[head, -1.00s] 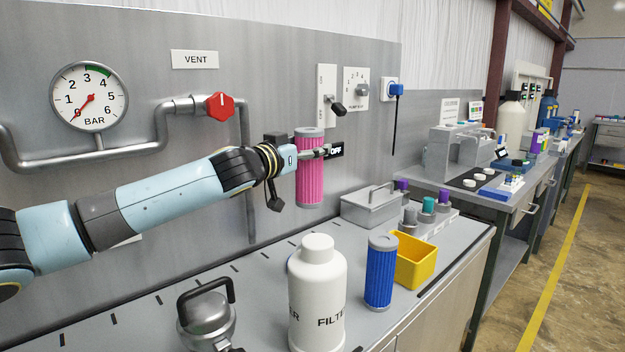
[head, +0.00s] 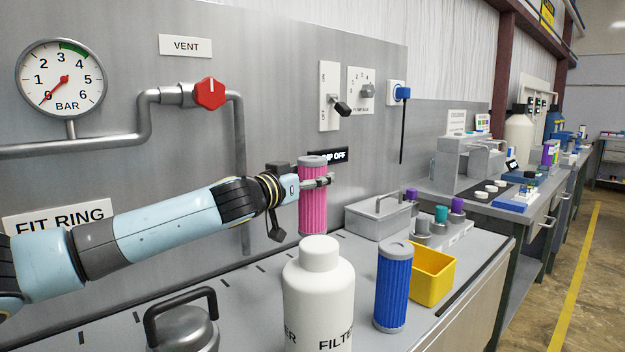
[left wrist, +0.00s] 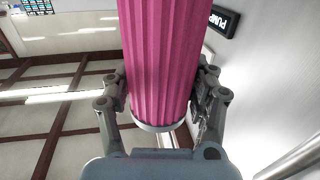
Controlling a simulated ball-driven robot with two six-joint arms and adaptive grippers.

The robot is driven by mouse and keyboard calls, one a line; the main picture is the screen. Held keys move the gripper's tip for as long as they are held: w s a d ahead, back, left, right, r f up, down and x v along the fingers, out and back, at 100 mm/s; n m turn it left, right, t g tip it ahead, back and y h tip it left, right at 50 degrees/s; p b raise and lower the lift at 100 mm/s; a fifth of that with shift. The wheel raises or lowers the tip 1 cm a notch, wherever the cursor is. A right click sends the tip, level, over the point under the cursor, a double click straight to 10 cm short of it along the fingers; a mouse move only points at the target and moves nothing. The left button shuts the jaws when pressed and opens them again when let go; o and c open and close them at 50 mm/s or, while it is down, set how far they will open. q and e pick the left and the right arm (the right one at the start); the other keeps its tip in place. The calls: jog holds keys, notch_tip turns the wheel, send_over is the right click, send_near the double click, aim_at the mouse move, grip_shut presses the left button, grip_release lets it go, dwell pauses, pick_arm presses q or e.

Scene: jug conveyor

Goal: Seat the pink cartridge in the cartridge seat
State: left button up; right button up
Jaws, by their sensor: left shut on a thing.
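The pink cartridge (head: 312,208) is a pleated cylinder with grey end caps, held upright above the bench in the head view. My left gripper (head: 318,182) is shut around its upper part. In the left wrist view the pink cartridge (left wrist: 163,60) stands between the two fingers of the left gripper (left wrist: 162,98), with one grey end cap showing. A white bottle marked FILTER (head: 318,290) stands in front of and below the cartridge. I cannot make out the cartridge seat; the bottle may hide it. My right gripper is not in view.
A blue cartridge (head: 393,287) and a yellow bin (head: 432,274) stand right of the bottle. A grey lidded box (head: 377,220) sits behind them. A metal lid with a handle (head: 183,325) is at front left. The steel wall carries a red valve (head: 210,93) and pipe.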

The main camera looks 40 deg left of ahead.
aim_at(304, 221)
pick_arm(q)
notch_tip(304, 221, down, 6)
jog(key=b, duration=0.5)
jog(key=shift+r, duration=0.15)
jog(key=shift+s+d, duration=0.1)
dwell(0.5)
jog(key=shift+f+b, duration=0.45)
jog(key=shift+b, duration=0.05)
dwell(0.5)
jog(key=shift+f+b, duration=0.65)
jog(key=shift+f, duration=0.05)
jog(key=shift+f+b, duration=0.5)
jog(key=shift+f, duration=0.1)
